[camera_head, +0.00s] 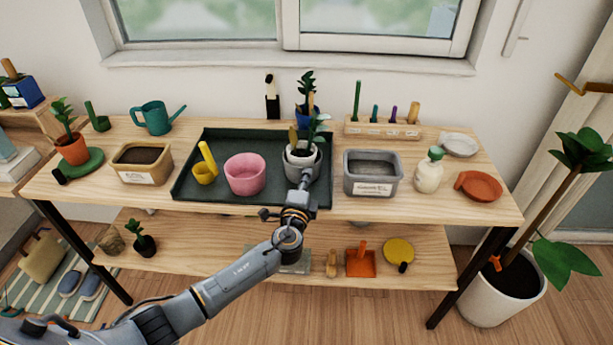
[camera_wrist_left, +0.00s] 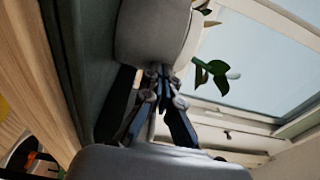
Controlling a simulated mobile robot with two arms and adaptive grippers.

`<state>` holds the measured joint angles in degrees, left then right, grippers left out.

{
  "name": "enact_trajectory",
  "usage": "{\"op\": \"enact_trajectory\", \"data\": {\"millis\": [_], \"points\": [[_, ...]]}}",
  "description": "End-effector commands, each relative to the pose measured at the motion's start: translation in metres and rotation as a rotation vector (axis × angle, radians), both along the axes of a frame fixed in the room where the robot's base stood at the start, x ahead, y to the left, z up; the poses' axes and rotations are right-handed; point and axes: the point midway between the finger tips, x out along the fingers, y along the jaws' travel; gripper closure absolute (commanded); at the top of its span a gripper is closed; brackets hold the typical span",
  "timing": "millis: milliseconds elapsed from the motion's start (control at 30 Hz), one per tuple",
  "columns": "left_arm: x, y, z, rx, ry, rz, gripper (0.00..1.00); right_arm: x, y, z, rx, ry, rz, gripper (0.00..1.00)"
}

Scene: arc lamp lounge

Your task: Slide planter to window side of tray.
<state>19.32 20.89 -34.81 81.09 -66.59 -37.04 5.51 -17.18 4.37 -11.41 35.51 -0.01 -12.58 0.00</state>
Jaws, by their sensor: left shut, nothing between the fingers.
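The planter (camera_head: 303,158) is a grey pot with a leafy green plant, standing on the right part of the dark green tray (camera_head: 215,143). The window (camera_head: 375,20) is behind the table. My left gripper (camera_head: 305,180) is shut and empty, at the near side of the planter. In the left wrist view the shut fingertips (camera_wrist_left: 165,75) are at the grey pot (camera_wrist_left: 155,35); I cannot tell whether they touch it. The arm hides part of the tray's front edge. My right gripper is not in view.
A blue pot with a plant (camera_head: 305,112) is behind the planter. A grey bin (camera_head: 371,172) stands just right of the tray.

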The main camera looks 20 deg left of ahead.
Motion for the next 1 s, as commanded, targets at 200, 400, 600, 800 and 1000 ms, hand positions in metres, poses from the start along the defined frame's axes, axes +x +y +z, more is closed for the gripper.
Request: {"op": "enact_trajectory", "data": {"millis": [200,400,600,800,1000], "points": [[0.000,0.000,0.000,0.000,0.000,0.000,1.00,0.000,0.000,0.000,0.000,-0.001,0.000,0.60],[0.012,0.017,-0.004,0.001,-0.003,0.004,1.00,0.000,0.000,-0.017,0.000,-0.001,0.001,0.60],[0.033,0.045,-0.003,0.000,-0.002,0.003,1.00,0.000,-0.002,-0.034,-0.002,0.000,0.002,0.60],[0.036,0.049,0.000,0.001,-0.001,0.000,1.00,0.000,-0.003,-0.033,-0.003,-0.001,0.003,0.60],[0.036,0.049,0.000,0.001,-0.001,0.000,1.00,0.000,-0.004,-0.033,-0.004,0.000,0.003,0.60]]}}
